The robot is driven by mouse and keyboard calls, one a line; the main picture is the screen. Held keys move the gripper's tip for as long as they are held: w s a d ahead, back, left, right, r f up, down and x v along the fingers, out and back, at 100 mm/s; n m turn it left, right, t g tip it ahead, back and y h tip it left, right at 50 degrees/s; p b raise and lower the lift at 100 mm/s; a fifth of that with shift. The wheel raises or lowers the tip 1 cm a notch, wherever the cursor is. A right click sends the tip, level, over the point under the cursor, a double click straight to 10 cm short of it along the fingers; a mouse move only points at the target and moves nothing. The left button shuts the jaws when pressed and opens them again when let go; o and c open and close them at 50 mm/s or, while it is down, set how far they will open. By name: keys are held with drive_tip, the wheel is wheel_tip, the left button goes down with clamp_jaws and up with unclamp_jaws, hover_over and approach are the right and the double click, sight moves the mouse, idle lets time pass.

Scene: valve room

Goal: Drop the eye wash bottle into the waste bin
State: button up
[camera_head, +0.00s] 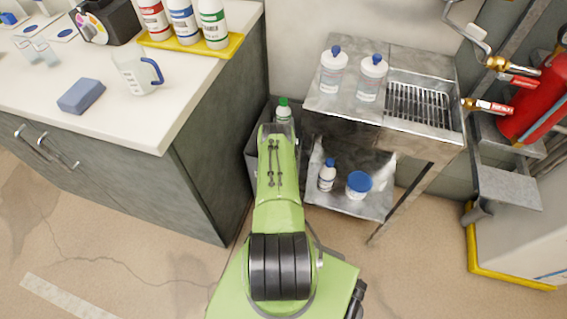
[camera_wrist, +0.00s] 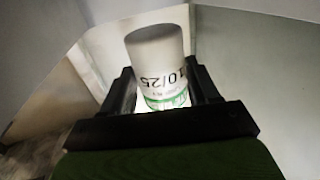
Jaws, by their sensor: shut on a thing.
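The eye wash bottle, white with a green cap (camera_head: 283,111), shows just past the end of my arm in the head view. In the wrist view the bottle (camera_wrist: 158,62), with "10/25" and a green band on it, sits between the two black fingers of my gripper (camera_wrist: 162,82). My gripper is shut on it. The grey waste bin (camera_head: 251,155) stands on the floor between the counter and the steel table, mostly hidden behind my arm. The bottle appears over or at the bin; its exact height relative to the rim cannot be told.
The grey counter (camera_head: 205,140) stands close on the left. The steel sink table (camera_head: 335,104) on the right bears two white bottles; its lower shelf (camera_head: 350,205) holds a blue-capped bottle and a blue-lidded tub. Pipes and a red cylinder (camera_head: 535,105) are at far right.

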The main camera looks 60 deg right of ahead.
drive_tip(key=shift+r, duration=0.15)
drive_tip(key=o, duration=1.3)
drive_tip(key=shift+o, duration=0.2)
wheel_tip(320, 180, up, 10)
drive_tip(key=p, duration=0.4)
drive_tip(key=shift+p, duration=0.35)
